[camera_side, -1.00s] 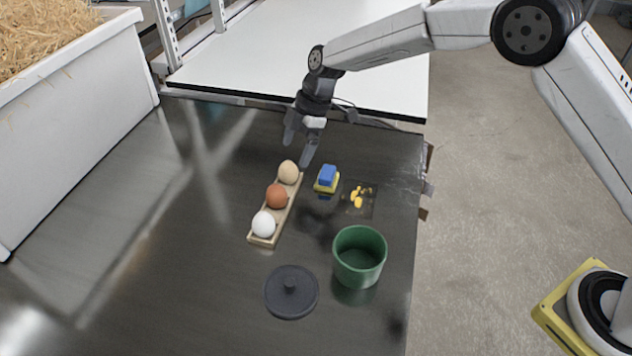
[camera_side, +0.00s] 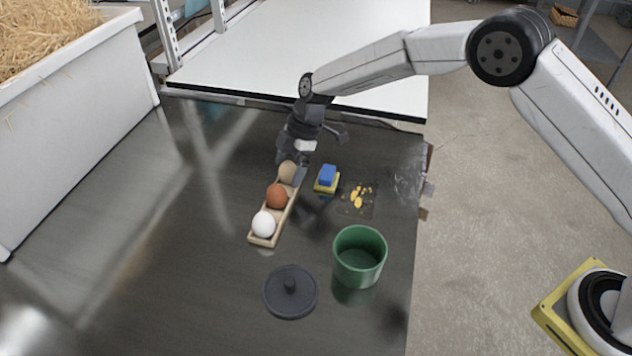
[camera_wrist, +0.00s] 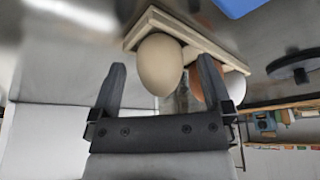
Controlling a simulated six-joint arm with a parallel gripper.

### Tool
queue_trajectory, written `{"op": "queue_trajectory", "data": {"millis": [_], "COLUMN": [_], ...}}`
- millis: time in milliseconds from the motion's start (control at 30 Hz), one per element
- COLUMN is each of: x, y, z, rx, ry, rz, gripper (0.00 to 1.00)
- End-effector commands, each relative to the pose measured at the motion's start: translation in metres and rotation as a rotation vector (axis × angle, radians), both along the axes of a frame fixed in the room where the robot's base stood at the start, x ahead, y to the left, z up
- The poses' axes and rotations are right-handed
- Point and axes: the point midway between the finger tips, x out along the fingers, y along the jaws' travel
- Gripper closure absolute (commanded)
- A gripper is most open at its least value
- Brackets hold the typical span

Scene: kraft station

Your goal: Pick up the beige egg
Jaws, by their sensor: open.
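The beige egg (camera_side: 287,171) sits in the far end of a wooden holder (camera_side: 262,240), with a brown egg (camera_side: 276,197) in the middle and a white egg (camera_side: 263,224) at the near end. My gripper (camera_side: 290,172) is low over the beige egg, its fingers on either side of it in the side view. In the wrist view the beige egg (camera_wrist: 159,64) shows between the tips of my open gripper (camera_wrist: 163,80). I cannot tell whether a finger touches it.
A blue and yellow sponge (camera_side: 327,178) is close to the right of the holder. A green pot (camera_side: 360,258) and a dark lid (camera_side: 291,291) stand nearer. The table's left side is clear.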

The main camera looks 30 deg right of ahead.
Motion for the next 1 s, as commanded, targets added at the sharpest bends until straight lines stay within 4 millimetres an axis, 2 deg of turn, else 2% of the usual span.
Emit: {"op": "queue_trajectory", "data": {"millis": [267, 467, 833, 1000], "x": [-0.0001, -0.0001, 0.0001, 0.0004], "y": [-0.0003, -0.0003, -0.0002, -0.0001], "z": [0.0001, 0.0002, 0.0013, 0.0079], "rx": [0.0, 0.0, 0.0, 0.001], "ry": [0.0, 0.0, 0.0, -0.001], "rz": [0.0, 0.0, 0.0, 0.001], "gripper": [0.0, 0.6, 0.62, 0.62]}}
